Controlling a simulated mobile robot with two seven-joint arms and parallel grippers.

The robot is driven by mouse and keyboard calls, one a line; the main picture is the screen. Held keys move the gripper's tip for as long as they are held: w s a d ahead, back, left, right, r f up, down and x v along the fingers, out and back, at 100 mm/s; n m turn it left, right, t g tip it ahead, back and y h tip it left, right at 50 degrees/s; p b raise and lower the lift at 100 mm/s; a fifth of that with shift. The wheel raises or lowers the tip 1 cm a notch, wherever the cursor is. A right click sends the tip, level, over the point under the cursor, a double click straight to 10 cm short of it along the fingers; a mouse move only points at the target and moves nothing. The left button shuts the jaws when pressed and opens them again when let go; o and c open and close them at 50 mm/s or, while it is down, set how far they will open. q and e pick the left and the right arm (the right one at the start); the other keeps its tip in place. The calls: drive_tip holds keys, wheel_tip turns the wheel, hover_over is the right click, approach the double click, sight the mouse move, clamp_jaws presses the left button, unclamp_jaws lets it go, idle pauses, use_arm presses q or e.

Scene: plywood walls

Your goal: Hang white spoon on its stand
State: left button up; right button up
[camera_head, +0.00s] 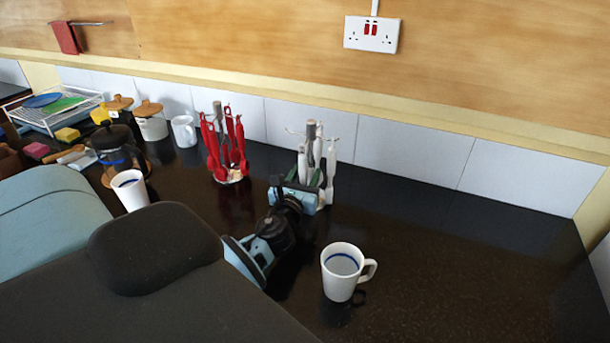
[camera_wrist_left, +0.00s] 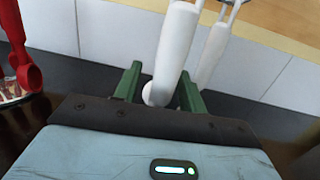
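The stand (camera_head: 311,130) with a grey top holds several white utensils (camera_head: 331,165) in the head view, near the tiled wall. I cannot tell which one is the white spoon. My left gripper (camera_head: 308,188) is low at the front of this stand. In the left wrist view its two green fingers (camera_wrist_left: 160,88) are spread apart. The lower end of a white utensil (camera_wrist_left: 174,50) shows between them, with a gap on the left side. A second white utensil (camera_wrist_left: 210,55) hangs just to the right. The utensils' upper ends are cut off there. My right gripper is not in view.
A stand of red utensils (camera_head: 226,150) is to the left. A white mug (camera_head: 340,275) stands in front right of my gripper, another white cup (camera_head: 130,190) at left. A glass coffee press (camera_head: 115,150) stands behind that cup. The dark counter (camera_head: 460,240) is clear at right.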

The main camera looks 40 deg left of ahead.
use_arm(q)
drive_tip(key=v, duration=0.7)
drive_tip(key=shift+s+f+b, duration=0.1)
drive_tip(key=shift+f+b, duration=0.05)
drive_tip(key=shift+b, duration=0.2)
drive_tip(key=shift+s+d, duration=0.1)
drive_tip(key=shift+s, duration=0.2)
